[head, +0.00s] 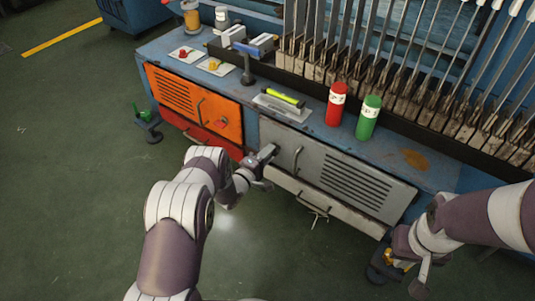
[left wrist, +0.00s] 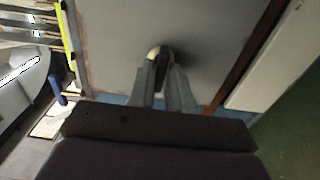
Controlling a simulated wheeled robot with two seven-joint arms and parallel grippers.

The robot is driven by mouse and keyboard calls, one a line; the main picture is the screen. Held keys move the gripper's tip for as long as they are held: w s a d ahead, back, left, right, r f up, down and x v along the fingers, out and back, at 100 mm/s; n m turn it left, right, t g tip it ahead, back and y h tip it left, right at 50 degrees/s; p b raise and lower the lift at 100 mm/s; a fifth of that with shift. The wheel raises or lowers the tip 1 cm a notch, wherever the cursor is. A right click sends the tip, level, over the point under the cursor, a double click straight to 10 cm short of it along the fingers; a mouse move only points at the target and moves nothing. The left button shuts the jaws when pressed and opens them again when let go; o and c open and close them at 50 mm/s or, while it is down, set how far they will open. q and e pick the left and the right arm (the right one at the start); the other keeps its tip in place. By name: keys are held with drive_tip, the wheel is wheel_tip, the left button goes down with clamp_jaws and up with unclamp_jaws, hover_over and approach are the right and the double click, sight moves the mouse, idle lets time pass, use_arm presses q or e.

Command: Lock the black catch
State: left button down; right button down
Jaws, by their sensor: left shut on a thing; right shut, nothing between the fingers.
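The grey cabinet door (head: 345,175) has slats and a handle (head: 297,158), and looks closed. My left gripper (head: 272,152) is at the door's left part, left of the handle. In the left wrist view its fingers (left wrist: 163,72) are shut on a small dark piece with a pale rim, which looks like the black catch (left wrist: 157,54), against the grey panel. The fingers hide much of the catch, so its turn is hard to tell. In the head view the gripper covers it. My right gripper (head: 419,289) is low at the right, shut and empty, away from the door.
A pale drawer (head: 325,207) lies below the grey door. On the bench top (head: 400,150) stand a red bottle (head: 336,105) and a green bottle (head: 368,118). The floor in front is open.

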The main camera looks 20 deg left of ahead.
idle(0.4)
use_arm(q)
drive_tip(key=c, duration=1.2)
unclamp_jaws()
drive_tip(key=p+v, duration=0.5)
drive_tip(key=v, duration=0.7)
drive_tip(key=shift+s+p, duration=0.3)
drive_tip(key=shift+s, duration=0.05)
drive_tip(key=shift+a, duration=0.1)
